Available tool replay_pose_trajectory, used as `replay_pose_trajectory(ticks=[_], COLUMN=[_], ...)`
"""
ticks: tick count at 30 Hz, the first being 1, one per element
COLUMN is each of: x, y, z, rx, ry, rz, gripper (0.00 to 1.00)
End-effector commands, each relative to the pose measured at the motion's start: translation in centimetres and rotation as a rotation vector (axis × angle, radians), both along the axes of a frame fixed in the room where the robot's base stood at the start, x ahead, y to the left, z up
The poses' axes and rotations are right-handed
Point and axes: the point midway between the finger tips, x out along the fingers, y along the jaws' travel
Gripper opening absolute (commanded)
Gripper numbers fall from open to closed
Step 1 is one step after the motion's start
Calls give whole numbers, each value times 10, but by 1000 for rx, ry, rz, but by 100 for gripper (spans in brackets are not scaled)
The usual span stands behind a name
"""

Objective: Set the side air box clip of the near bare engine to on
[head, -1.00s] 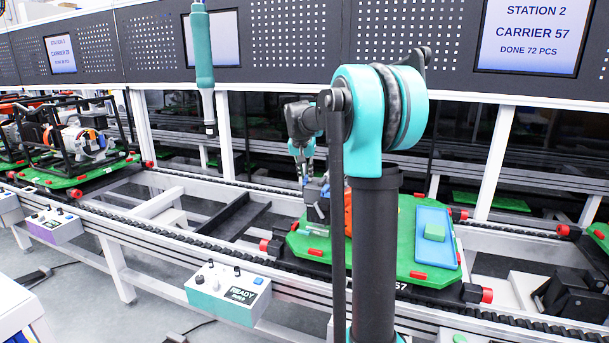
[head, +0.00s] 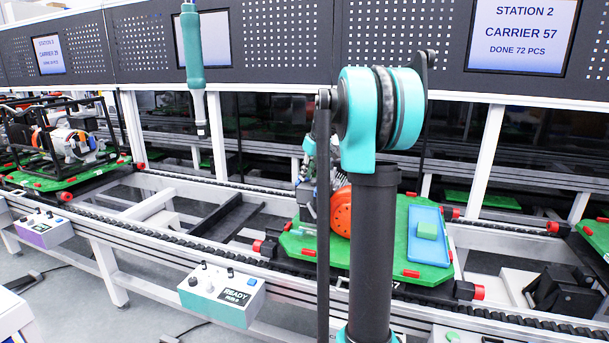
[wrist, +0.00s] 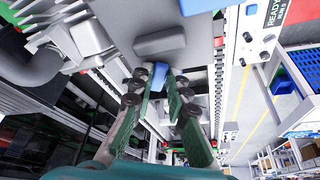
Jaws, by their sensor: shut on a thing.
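The near bare engine (head: 309,200), grey with an orange round part (head: 341,215), sits on a green carrier (head: 398,255) in the head view. My arm column covers part of it. In the wrist view the engine's finned grey body (wrist: 80,42) fills the upper left, beside a smooth light grey housing with a darker grey block (wrist: 160,42). A small blue piece (wrist: 158,74), which looks like the clip, sits just below that block. My gripper (wrist: 158,82) has its green fingers closed on either side of it. Whether the clip is on or off cannot be told.
A teal control box (head: 222,296) hangs on the conveyor's front rail. A teal hanging tool (head: 191,50) is at upper left. Another engine in a black frame (head: 60,140) stands further left.

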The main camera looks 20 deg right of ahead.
Motion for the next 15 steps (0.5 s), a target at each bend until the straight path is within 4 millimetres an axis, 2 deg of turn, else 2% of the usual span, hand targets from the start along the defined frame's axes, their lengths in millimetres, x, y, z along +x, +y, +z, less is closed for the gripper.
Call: replay_pose_trajectory(ticks=[15], x=[10], y=[-13], z=[0], rx=[-1], ry=[0], rz=[408], gripper=[0])
